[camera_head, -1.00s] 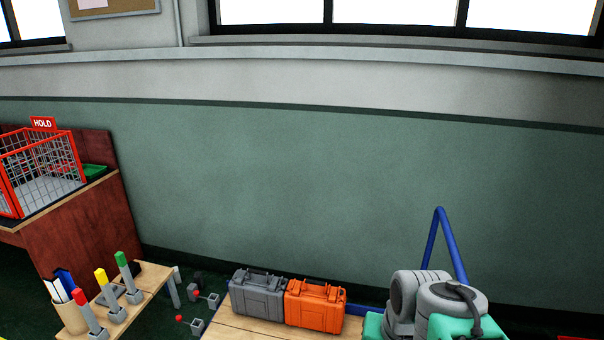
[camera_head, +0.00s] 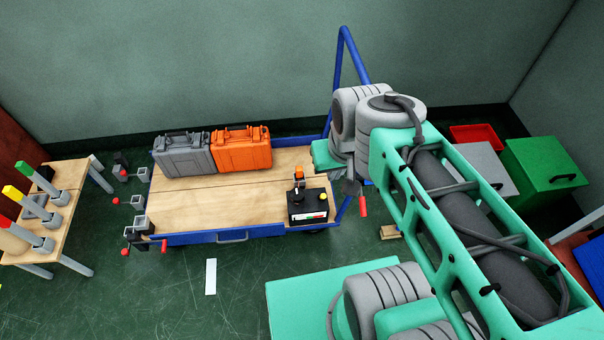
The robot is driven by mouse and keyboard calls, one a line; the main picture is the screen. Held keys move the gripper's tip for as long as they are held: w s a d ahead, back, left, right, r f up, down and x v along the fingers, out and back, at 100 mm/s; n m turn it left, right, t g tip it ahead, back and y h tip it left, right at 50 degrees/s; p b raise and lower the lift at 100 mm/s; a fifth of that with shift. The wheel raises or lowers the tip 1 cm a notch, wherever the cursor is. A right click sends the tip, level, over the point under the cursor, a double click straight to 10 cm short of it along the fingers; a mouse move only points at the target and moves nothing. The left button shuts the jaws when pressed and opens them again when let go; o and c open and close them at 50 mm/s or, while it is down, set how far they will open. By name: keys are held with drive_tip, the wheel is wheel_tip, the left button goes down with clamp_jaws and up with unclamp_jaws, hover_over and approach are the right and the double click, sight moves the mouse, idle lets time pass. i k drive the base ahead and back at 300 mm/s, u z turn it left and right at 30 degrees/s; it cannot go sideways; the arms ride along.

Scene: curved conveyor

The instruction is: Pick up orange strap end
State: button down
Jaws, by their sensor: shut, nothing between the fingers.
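A small orange piece (camera_head: 299,174) stands up on a dark post at the black box (camera_head: 308,205), near the front right of the wooden cart (camera_head: 225,207). It may be the orange strap end, but it is too small to tell. My green and grey arm comes in from the lower right and reaches over the cart's right end. I cannot make out my gripper's fingers; my arm's links cover that area.
A grey case (camera_head: 183,155) and an orange case (camera_head: 241,149) stand at the cart's back. A blue handle frame (camera_head: 344,75) rises at its right end. A low table (camera_head: 62,200) with colour-topped posts stands left. The cart's middle boards are clear.

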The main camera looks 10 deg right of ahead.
sight(299, 175)
drive_tip(key=u, duration=0.55)
drive_tip(key=k, duration=0.6)
drive_tip(key=u, duration=0.95)
drive_tip(key=i, duration=1.45)
drive_tip(key=z, duration=0.65)
drive_tip(key=i, duration=0.3)
drive_tip(key=z, duration=0.4)
